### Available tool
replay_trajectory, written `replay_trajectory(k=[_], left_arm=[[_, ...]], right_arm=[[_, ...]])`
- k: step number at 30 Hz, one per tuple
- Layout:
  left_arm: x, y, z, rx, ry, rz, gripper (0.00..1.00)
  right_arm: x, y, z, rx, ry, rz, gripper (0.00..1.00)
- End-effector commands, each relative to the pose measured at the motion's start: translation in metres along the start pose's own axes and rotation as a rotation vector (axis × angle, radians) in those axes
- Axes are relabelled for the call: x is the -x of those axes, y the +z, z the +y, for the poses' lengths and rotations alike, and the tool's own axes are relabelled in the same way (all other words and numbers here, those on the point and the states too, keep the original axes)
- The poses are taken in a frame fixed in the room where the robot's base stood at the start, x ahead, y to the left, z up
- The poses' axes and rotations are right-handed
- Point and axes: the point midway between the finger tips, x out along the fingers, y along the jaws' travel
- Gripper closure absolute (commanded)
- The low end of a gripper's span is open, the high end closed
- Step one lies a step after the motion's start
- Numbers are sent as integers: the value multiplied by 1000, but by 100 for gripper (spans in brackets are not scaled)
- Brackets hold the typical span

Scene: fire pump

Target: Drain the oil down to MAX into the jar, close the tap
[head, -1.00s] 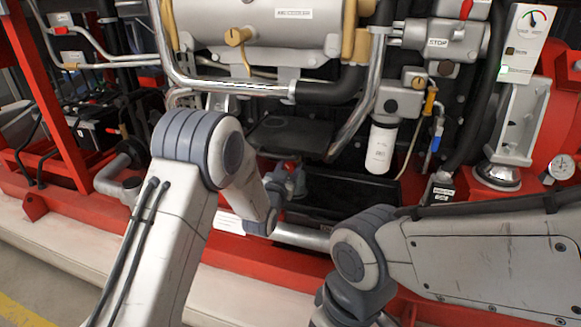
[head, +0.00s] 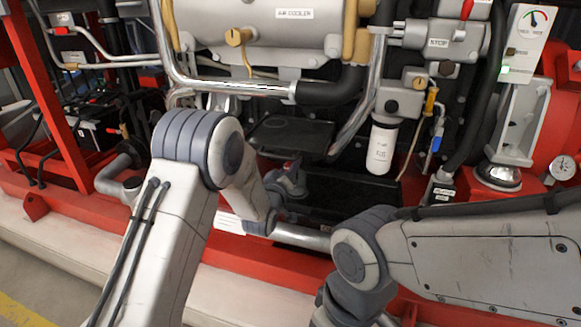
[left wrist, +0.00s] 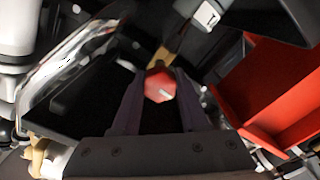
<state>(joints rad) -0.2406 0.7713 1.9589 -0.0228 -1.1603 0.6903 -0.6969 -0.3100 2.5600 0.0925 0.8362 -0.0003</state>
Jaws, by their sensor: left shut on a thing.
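My left gripper (head: 292,172) reaches in low under the engine in the head view. In the left wrist view its two dark fingers (left wrist: 160,95) are shut on a red tap handle (left wrist: 159,86). A brass-coloured piece (left wrist: 162,58) shows just behind the handle. The handle is mostly hidden by the gripper in the head view. I cannot make out the jar, the oil level or the MAX mark. I cannot tell whether oil is flowing. My right arm crosses the lower right of the head view; its gripper is out of sight.
A dark tray-like recess (head: 345,198) lies beside the left gripper. A white filter (head: 381,148) hangs above it to the right. Silver pipes (head: 360,110) and hoses crowd the space above. The red base frame (head: 285,256) runs along the front.

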Motion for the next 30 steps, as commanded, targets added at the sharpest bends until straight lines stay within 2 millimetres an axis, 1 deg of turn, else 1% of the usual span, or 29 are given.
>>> replay_trajectory(k=[3, 9, 24, 25, 27, 30], left_arm=[[1, 2, -1, 53, -1, -5, 100], [1, 2, -1, 105, -1, -5, 100], [1, 2, -1, 121, -2, -6, 100], [1, 2, -1, 121, -2, -6, 49], [1, 2, -1, 121, -2, -5, 26], [1, 2, -1, 120, -1, -4, 26]], right_arm=[[0, 0, 0, 0, 0, 0, 0], [0, 0, 0, 0, 0, 0, 0], [0, 0, 0, 0, 0, 0, 0], [0, 0, 0, 0, 0, 0, 0], [0, 0, 0, 0, 0, 0, 0], [0, 0, 0, 0, 0, 0, 0]])
